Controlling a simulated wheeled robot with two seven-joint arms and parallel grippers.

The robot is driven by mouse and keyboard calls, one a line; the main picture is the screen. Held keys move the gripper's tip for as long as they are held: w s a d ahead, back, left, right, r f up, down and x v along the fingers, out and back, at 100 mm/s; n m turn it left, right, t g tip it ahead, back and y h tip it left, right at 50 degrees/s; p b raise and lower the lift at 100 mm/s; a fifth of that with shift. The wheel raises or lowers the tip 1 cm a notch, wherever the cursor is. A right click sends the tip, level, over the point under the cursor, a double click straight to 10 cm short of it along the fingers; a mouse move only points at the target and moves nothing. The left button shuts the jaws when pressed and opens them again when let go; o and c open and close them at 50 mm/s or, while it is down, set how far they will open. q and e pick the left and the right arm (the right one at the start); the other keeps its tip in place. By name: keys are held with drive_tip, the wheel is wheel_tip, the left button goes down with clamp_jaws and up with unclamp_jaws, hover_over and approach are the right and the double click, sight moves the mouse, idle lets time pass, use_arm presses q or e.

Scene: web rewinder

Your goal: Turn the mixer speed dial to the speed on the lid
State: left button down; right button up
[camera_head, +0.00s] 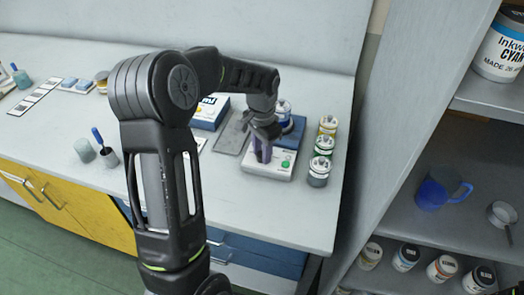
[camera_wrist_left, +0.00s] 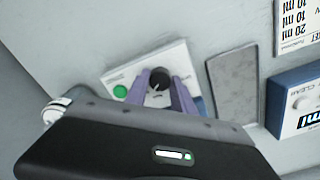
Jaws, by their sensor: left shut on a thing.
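The mixer has a white front base (camera_head: 262,174) with a green button (camera_head: 285,163) and a blue body (camera_head: 293,133) behind. A can with a pale lid (camera_head: 284,106) stands on it; any speed on the lid is too small to read. In the left wrist view the black dial (camera_wrist_left: 159,77) sits on the white panel (camera_wrist_left: 178,58) beside the green button (camera_wrist_left: 120,92). My left gripper (camera_head: 262,157) reaches down over the base. Its purple fingers (camera_wrist_left: 160,84) are shut on the dial, one on each side. The dial's scale is not readable.
Several small cans (camera_head: 320,164) stand close to the right of the mixer. A grey mat (camera_head: 231,139) and a blue-and-white box (camera_head: 208,112) lie to its left. A shelf unit (camera_head: 390,130) rises at the right. The front of the bench is clear.

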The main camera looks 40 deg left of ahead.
use_arm(q)
drive_tip(key=shift+m, duration=0.9)
drive_tip(key=shift+w, duration=0.1)
drive_tip(key=c, duration=1.1)
unclamp_jaws()
drive_tip(key=shift+r, duration=0.15)
wheel_tip(320, 180, up, 8)
drive_tip(key=shift+f+b, duration=0.2)
drive_tip(key=shift+b, duration=0.1)
drive_tip(key=shift+f, duration=0.1)
